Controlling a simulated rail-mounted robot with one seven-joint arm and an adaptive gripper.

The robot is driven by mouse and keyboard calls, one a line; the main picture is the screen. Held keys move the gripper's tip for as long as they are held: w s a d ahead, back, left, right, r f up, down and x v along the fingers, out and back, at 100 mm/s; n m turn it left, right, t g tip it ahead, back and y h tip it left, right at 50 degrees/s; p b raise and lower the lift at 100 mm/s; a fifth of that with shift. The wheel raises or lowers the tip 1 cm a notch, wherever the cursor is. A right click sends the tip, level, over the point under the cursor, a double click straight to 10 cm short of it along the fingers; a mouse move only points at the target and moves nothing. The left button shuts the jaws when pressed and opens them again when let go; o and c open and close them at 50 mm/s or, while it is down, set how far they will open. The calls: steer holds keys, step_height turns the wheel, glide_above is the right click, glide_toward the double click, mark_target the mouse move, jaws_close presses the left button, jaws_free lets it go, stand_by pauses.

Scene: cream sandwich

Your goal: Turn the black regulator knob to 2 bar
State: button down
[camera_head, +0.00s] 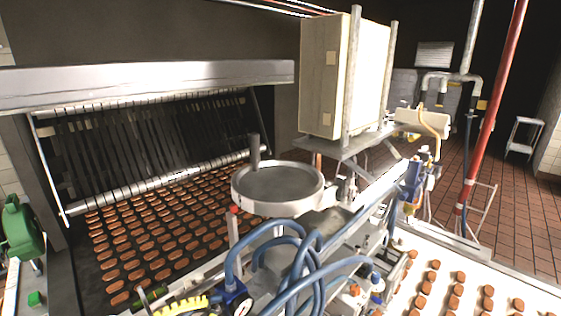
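A small round gauge (241,306) with a pale face shows at the bottom edge, partly cut off, and its reading is too small to tell. A dark blue fitting (232,287) with a blue hose on it stands directly behind the gauge. I cannot make out the black regulator knob with certainty, nor any scale on it. My gripper is not in view.
Looping blue hoses (300,262) crowd the front centre, below a round grey pan (278,184) with an upright handle. A tall cream cabinet (322,75) stands behind. Biscuits lie on the left conveyor and the white right belt (446,269). A red pipe (492,110) rises at right.

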steer(key=shift+f, duration=0.15)
steer(key=shift+s+r, duration=0.1)
steer(key=shift+r, duration=0.2)
steer(key=shift+s, duration=0.1)
steer(key=b+v, duration=0.2)
steer(key=v, duration=0.3)
steer(key=shift+s+a, duration=0.15)
steer(key=shift+s+a+r, duration=0.1)
steer(key=shift+s+r, duration=0.05)
